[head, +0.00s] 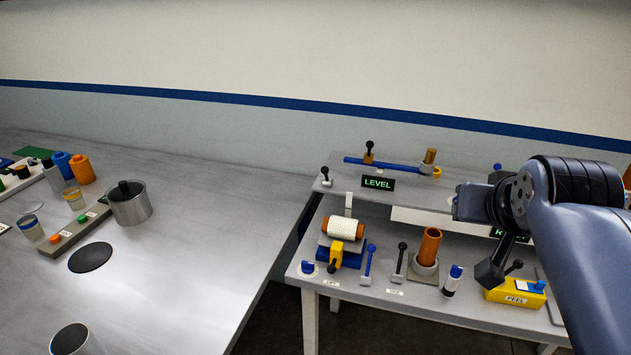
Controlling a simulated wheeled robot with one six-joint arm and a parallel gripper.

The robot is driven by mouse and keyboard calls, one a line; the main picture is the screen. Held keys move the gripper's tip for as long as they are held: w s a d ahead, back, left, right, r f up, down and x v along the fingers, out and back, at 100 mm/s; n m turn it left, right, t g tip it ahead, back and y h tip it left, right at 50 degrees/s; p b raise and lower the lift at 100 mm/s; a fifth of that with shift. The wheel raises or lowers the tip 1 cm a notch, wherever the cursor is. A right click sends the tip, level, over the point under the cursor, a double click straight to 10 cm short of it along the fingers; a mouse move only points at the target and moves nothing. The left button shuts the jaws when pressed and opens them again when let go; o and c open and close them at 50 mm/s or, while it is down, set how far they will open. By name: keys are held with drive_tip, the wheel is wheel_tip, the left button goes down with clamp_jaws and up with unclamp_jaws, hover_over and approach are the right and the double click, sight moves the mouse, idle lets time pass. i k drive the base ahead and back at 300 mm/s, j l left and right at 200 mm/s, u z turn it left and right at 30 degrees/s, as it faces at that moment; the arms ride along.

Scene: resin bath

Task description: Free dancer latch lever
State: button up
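A blue bar (398,165) lies along the raised shelf, with an orange upright roller (430,157) near its right end. A black-knobbed lever on an orange base (369,152) stands by its left part; I cannot tell for sure whether this is the dancer latch lever. Another black-knobbed lever (326,176) stands on a white base at the shelf's left corner. My gripper (489,274) is at the right, below my arm and over the lower bench, apart from these levers. Its fingers are dark and partly merged, so its opening is unclear.
The lower bench holds a white roll (343,228), a blue lever (369,264), a black-knobbed lever (400,263), an orange tube (430,246) and a yellow PEEL box (514,294). A LEVEL display (378,183) fronts the shelf. A metal pot (130,205) stands on the left table.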

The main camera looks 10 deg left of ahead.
sight(325, 170)
drive_tip(key=u, duration=0.55)
drive_tip(key=i+j+z, duration=0.75)
drive_tip(key=i+j, duration=0.05)
drive_tip(key=i, duration=0.05)
